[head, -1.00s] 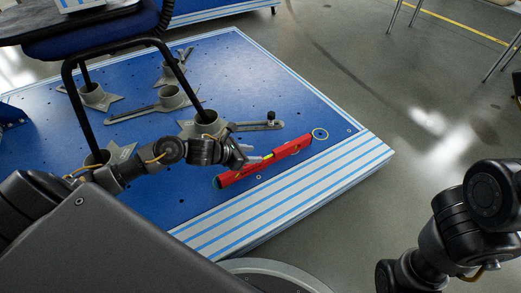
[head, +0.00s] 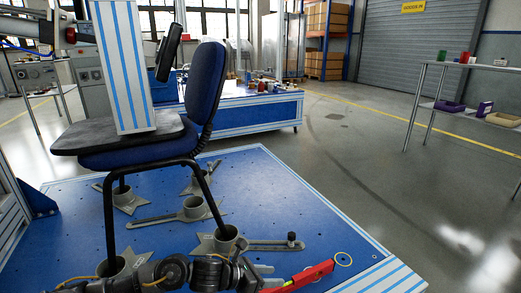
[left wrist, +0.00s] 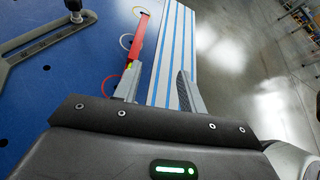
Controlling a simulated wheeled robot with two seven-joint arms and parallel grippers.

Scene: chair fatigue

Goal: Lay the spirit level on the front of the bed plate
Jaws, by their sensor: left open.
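The red spirit level (head: 305,275) lies flat near the front right corner of the blue bed plate (head: 285,205), its near end cut off by the head view's lower edge. The level (left wrist: 138,42) also shows in the left wrist view, running away from the left-hand finger, with a yellow-green vial on it. My left gripper (head: 258,275) is low over the plate beside the level. In the left wrist view my left gripper (left wrist: 157,82) has its fingers wide apart, with the striped front edge (left wrist: 173,50) seen between them. Whether the left-hand finger touches the level I cannot tell. My right gripper is out of view.
A blue chair (head: 206,85) stands with its legs in grey clamp sockets on the plate. A slotted arm with a black knob (head: 291,237) lies close behind the level. A striped column (head: 122,70) rises at left. Open floor is at right, with a shelf table (head: 465,115) beyond.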

